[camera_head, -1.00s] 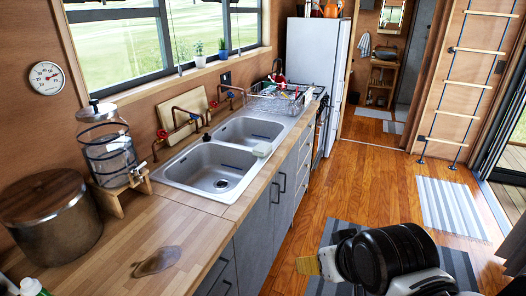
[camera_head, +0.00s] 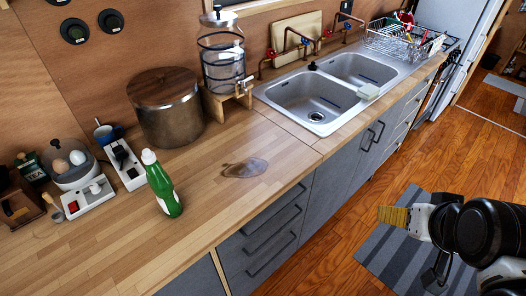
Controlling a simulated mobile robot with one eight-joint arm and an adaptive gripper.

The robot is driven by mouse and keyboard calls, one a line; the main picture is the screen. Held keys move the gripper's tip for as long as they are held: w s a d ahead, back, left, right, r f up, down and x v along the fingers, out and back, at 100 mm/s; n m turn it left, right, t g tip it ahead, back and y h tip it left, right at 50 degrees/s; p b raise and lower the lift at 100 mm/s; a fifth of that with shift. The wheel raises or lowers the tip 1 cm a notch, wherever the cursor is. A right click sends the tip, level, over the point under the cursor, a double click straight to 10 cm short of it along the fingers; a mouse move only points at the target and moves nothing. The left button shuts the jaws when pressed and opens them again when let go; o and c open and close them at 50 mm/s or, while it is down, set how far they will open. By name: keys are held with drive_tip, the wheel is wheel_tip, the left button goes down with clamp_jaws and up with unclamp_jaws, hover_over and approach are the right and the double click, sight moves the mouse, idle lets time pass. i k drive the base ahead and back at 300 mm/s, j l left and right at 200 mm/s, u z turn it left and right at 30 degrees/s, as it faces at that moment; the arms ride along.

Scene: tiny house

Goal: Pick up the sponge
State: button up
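A small pale block that looks like the sponge (camera_head: 368,92) lies on the front rim of the steel sink (camera_head: 310,122), by the divider between the two basins. My gripper (camera_head: 382,215) is at the lower right, over the floor in front of the cabinets. It is well apart from the pale block, nearer the camera and lower in the picture. A yellow ribbed piece shows at its tip. I see it from the side and cannot tell whether its fingers are open or shut.
A glass dispenser (camera_head: 222,60) and wood-lidded pot (camera_head: 165,110) stand behind. A dish rack (camera_head: 400,40) is beyond the sink. Floor right of the cabinets is open.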

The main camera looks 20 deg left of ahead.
sight(368, 91)
drive_tip(key=i+l+u, duration=0.15)
drive_tip(key=i+l, duration=0.2)
drive_tip(key=i+l+u, duration=0.15)
drive_tip(key=i+l, duration=0.3)
drive_tip(key=i+l+u, duration=0.15)
drive_tip(key=i+l, duration=0.3)
drive_tip(key=i+l+u, duration=0.15)
drive_tip(key=i+l, duration=0.35)
drive_tip(key=i+l+u, duration=0.15)
drive_tip(key=i+l, duration=0.2)
drive_tip(key=l, duration=0.2)
